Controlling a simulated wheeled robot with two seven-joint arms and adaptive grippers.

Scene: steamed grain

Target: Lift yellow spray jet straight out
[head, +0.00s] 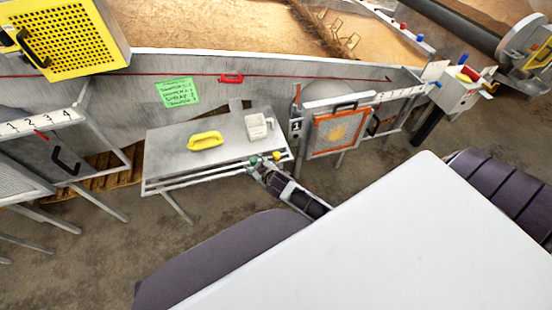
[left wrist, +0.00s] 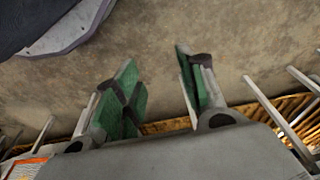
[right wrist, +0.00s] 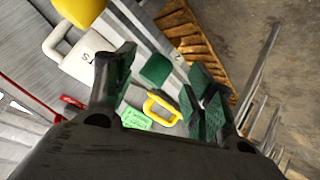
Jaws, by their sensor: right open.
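A small yellow knob, which looks like the yellow spray jet (head: 276,155), is at the front right edge of the grey table; in the right wrist view a large yellow shape (right wrist: 78,10) at the top left, cut by the frame, looks like it. A green block (right wrist: 155,70) shows between the finger directions of my right gripper (right wrist: 160,95), which is open with nothing gripped. In the head view my right gripper (head: 262,165) is at the table's front edge, just left of the yellow knob. My left gripper (left wrist: 162,90) is open and empty above the floor, outside the head view.
The grey table (head: 175,150) carries a yellow-handled tool (head: 205,140) and a white jug (head: 258,128). A green note (head: 178,92) is on the vat wall behind. An orange framed panel (head: 338,130) stands right of the table. A wooden pallet (right wrist: 195,45) lies on the floor.

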